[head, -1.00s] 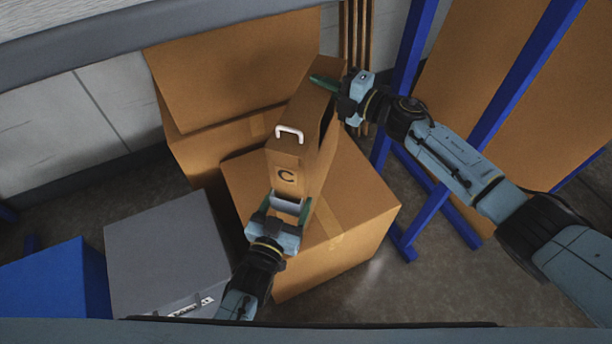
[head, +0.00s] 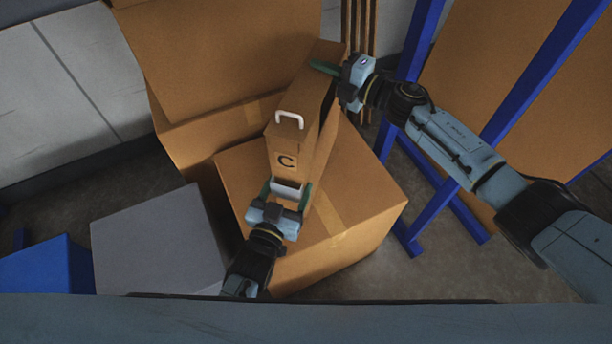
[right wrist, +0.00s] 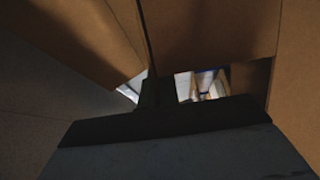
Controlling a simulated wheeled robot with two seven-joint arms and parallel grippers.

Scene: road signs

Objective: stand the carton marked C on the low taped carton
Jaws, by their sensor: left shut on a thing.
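The tall brown carton marked C (head: 271,160) is in the middle of the head view, with its marked face towards me and a white handle (head: 289,118) above it. My left gripper (head: 287,190) is shut on the lower near end of this carton. My right gripper (head: 325,68) is at the carton's far upper end, with a green finger against or over it; its jaw gap is hidden. The low taped carton (head: 370,205) lies beneath, with a tape strip across it. I cannot tell whether carton C touches its top. The right wrist view is dark, filled with close brown surfaces.
A large brown carton (head: 215,60) stands behind at the left. A grey box (head: 160,240) and a blue box (head: 50,268) are on the floor at the left. A blue frame (head: 415,90) with brown panels stands at the right, close to my right arm.

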